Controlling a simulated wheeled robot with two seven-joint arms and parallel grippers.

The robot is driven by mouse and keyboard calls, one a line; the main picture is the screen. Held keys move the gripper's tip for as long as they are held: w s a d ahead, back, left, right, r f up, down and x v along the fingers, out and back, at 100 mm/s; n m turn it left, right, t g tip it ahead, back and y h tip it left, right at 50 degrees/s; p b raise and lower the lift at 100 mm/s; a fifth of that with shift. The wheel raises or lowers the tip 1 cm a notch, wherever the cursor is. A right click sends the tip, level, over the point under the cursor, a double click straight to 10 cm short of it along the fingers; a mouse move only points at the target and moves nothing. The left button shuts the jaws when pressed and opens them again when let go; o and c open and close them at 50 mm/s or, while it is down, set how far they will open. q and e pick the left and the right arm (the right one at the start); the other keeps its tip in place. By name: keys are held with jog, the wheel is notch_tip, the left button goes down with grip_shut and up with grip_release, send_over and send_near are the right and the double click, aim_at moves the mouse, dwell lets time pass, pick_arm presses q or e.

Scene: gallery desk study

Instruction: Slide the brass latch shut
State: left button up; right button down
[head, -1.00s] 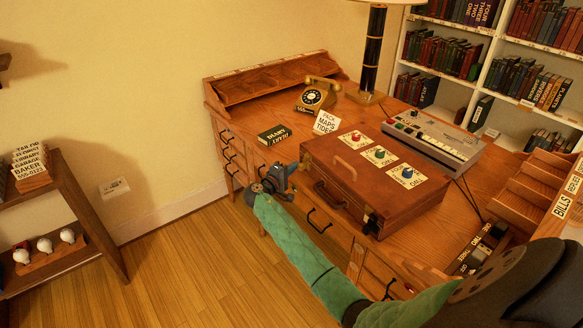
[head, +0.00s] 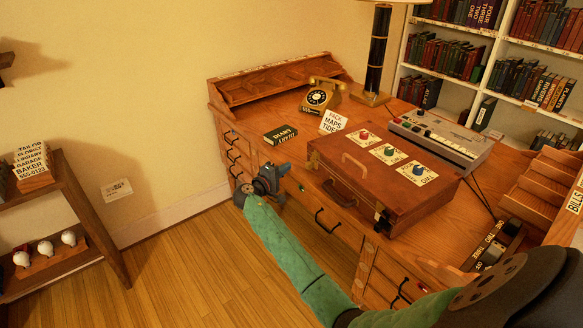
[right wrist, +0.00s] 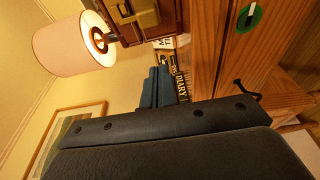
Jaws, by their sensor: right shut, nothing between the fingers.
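The brown wooden case (head: 335,183) stands closed on the desk, with a handle and a dark fitting (head: 382,216) on its front. In the right wrist view a brass-coloured fitting (right wrist: 138,14) shows on reddish-brown wood at the top edge, partly cut off; I take it for the latch, but its position cannot be told. My right gripper (head: 268,180) is shut and empty, left of the case and in front of the desk, apart from both. Its blue fingers also show in the right wrist view (right wrist: 156,88). My left gripper is out of view.
A diary (head: 281,134), a telephone (head: 319,97), a card (head: 333,121) and a grey console (head: 441,137) surround the case. Open floor lies left.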

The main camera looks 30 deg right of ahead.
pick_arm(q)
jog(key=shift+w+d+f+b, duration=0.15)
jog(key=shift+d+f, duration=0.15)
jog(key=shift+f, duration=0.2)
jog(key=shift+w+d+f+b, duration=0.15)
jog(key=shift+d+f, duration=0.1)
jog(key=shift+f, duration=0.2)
pick_arm(e)
jog(key=v, duration=0.4)
jog(key=shift+w+a, duration=0.1)
jog(key=shift+a, duration=0.05)
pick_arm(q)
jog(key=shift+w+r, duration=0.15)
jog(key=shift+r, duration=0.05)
